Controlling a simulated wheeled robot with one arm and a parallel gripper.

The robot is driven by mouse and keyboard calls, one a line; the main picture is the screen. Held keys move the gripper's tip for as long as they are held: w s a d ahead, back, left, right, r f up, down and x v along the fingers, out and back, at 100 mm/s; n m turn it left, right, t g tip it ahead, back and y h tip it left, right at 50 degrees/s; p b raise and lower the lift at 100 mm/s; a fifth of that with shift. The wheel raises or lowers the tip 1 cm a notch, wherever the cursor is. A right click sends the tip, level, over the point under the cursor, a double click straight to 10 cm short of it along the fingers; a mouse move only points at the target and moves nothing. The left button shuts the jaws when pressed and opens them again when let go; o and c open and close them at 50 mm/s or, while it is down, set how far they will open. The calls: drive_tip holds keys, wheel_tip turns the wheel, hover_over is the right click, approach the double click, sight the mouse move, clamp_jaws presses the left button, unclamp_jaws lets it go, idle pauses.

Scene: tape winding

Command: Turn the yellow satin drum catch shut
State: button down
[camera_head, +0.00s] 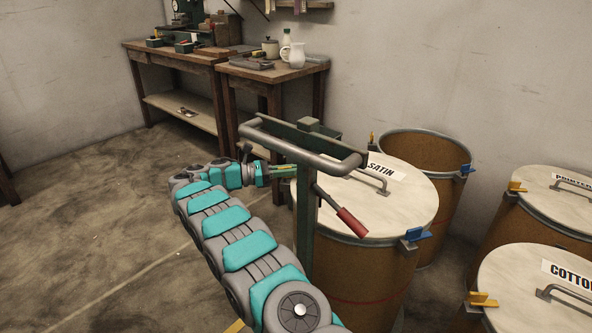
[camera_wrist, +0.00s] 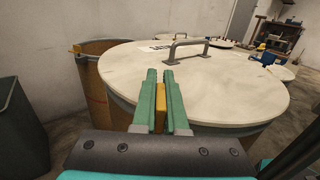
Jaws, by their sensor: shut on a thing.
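The satin drum (camera_head: 375,262) stands in the middle of the head view. Its pale round lid (camera_head: 400,205) lies on top, with a SATIN label and a grey handle. The lid also fills much of the wrist view (camera_wrist: 220,88). My gripper (camera_wrist: 164,73) has green fingers closed on the yellow catch (camera_wrist: 160,108) at the drum's rim. The catch shows as a narrow upright strip between the fingers; its lower part is hidden. In the head view my gripper (camera_head: 283,171) reaches the drum's left side, partly behind a green post. A blue catch (camera_head: 415,236) is on the drum's right rim.
The green post (camera_head: 306,225), with a grey handlebar and red-gripped lever (camera_head: 347,218), stands close before the drum. An open drum (camera_head: 437,148) is behind. The cotton drum (camera_head: 510,270) and another lidded drum (camera_head: 545,190) stand right. Workbenches (camera_head: 215,60) line the back; floor at left is clear.

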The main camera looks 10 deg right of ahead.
drive_tip(key=shift+s+r+m+g, duration=0.15)
drive_tip(key=shift+m+g, duration=0.45)
drive_tip(key=shift+g, duration=0.4)
drive_tip(key=c, duration=1)
unclamp_jaws()
drive_tip(key=shift+o, duration=0.2)
